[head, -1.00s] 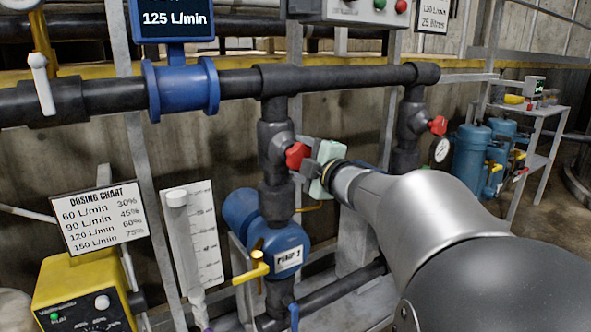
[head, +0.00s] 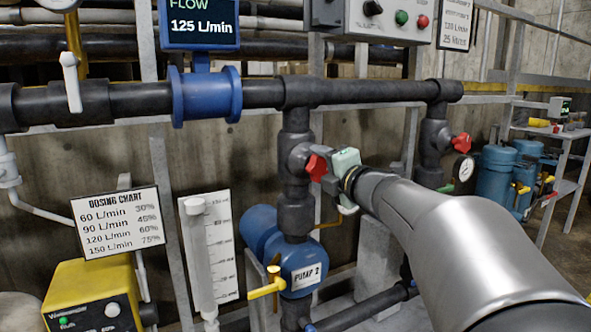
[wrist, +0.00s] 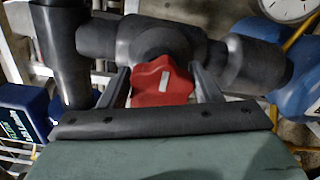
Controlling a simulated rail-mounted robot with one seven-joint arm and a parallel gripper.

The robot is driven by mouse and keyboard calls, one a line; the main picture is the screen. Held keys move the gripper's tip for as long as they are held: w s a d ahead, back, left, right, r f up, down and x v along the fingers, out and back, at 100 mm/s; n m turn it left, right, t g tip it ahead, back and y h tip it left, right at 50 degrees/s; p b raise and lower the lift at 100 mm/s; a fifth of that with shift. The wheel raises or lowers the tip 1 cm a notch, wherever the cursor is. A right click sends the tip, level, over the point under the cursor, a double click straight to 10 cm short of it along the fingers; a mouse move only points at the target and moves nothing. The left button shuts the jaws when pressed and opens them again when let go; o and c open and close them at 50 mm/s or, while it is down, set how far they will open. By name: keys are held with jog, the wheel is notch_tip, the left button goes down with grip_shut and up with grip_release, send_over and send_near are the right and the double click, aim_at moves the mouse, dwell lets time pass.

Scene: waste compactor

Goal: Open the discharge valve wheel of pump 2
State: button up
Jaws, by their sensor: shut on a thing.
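The red discharge valve wheel (head: 316,167) sits on the dark vertical pipe above pump 2 (head: 305,268), a blue pump with a "PUMP 2" label. My gripper (head: 322,174) is at the wheel, reaching in from the right. In the wrist view my gripper (wrist: 160,90) has one finger on each side of the red wheel (wrist: 161,84), shut on it. A pale mark shows on the wheel's face. The wheel's far side and the stem are hidden. The blue flow display (head: 199,22) above the pipe reads 125 L/min.
A second red wheel (head: 461,143) and a pressure gauge (head: 464,169) are on the pipe to the right. A dosing chart (head: 115,222), a yellow dosing unit (head: 92,298) and a clear graduated column (head: 208,250) stand left. A control box (head: 390,20) hangs above.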

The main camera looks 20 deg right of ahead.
jog(key=o, duration=1)
